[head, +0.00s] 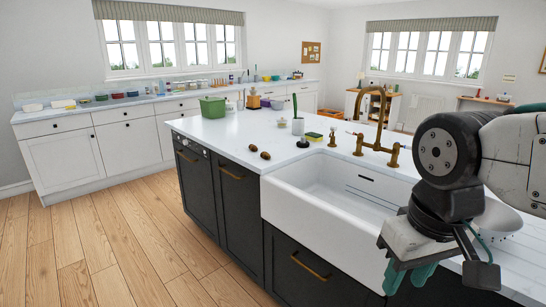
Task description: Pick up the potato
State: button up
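Two small brown, rounded things that look like potatoes lie on the white island worktop, left of the sink. One potato (253,148) is a little further left, and the other potato (265,155) is close beside it, nearer the edge. My gripper (408,278) hangs at the lower right, in front of the sink, far from both. Its two teal fingers point down with a gap between them, and nothing shows in the gap.
The wooden floor at left is clear.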

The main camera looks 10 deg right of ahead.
aim_at(265, 155)
jog(key=u, duration=0.6)
jog(key=i, duration=0.65)
jog(key=u, duration=0.55)
jog(key=i, duration=1.35)
jog(key=z, duration=1.05)
jog(key=i, duration=0.35)
jog(key=z, duration=0.35)
